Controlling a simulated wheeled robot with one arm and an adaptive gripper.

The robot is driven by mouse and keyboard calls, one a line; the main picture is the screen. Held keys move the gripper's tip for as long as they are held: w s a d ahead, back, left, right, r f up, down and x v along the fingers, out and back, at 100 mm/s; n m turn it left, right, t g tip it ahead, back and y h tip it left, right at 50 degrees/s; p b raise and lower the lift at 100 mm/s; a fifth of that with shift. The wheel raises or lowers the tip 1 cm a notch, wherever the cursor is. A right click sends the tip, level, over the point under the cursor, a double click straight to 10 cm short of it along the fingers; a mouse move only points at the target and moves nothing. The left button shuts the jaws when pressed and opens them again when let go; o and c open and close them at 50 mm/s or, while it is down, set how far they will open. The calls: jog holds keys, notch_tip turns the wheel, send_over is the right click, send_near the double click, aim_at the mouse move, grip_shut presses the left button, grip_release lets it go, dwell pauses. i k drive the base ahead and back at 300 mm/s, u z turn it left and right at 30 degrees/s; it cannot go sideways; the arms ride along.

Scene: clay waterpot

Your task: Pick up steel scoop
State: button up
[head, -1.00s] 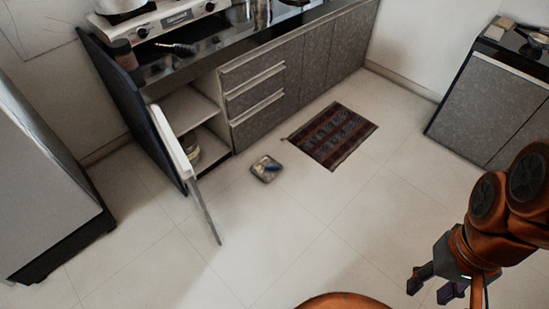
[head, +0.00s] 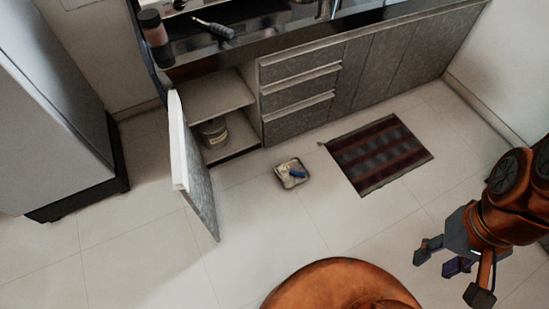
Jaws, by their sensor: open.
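No object is clearly a steel scoop at this size. A long tool with a dark handle (head: 214,29) lies on the black counter, near its left end; I cannot tell if it is the scoop. A small squarish pale tray (head: 283,180) lies on the floor in front of the cabinet. My gripper (head: 453,272) is at the lower right, open and empty, well apart from both the counter and the tray.
A cabinet door (head: 200,180) stands open into the room, left of the tray. A tin (head: 213,132) stands inside the cabinet. A dark jar (head: 152,32) is on the counter. A striped mat (head: 378,153) lies right of the tray. The tiled floor between is clear.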

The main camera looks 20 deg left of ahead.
aim_at(284, 169)
jog(key=u, duration=0.9)
jog(key=i, duration=0.85)
jog(key=u, duration=1)
